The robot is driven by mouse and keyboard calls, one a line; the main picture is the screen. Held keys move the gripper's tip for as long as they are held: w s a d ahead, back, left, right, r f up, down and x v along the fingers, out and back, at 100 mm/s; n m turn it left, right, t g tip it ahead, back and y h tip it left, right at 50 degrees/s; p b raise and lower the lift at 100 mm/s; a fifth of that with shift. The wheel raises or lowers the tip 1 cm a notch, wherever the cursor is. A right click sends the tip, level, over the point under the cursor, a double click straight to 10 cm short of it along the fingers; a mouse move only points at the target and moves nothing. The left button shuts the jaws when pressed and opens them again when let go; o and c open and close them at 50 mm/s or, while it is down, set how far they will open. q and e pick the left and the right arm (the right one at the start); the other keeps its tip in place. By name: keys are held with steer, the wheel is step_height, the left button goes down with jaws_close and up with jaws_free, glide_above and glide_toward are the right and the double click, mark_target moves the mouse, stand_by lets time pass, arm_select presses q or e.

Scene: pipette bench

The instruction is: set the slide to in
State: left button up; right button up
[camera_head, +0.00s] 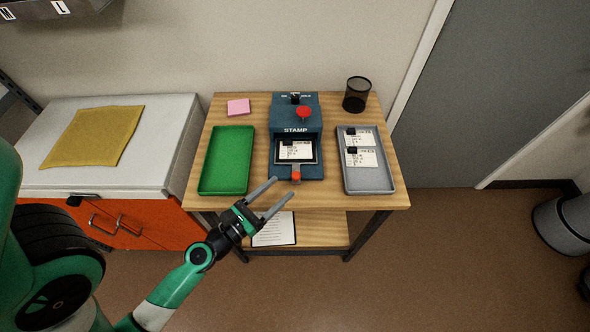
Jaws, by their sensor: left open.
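A blue stamp machine (284,119) stands in the middle of the wooden table, with a red knob (304,113) on its upper right and a black switch on top. At its front is a slide (282,161) carrying a white printed card (295,150), with an orange-red knob (296,177) at the front edge. My right gripper is not in view.
A green tray (203,186) lies left of the machine. A grey tray (383,184) with printed cards lies right. A pink note pad (238,107) and a black mesh cup (357,94) stand at the back. A paper sheet (274,229) rests on the lower shelf.

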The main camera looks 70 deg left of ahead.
mark_target(293, 177)
arm_select(q)
steer(key=p+x, duration=0.1)
steer(key=x, duration=0.6)
steer(key=shift+w+p, duration=0.1)
steer(key=shift+p, duration=0.25)
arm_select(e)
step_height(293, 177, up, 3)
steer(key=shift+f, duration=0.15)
arm_select(q)
jaws_close()
stand_by(0.6)
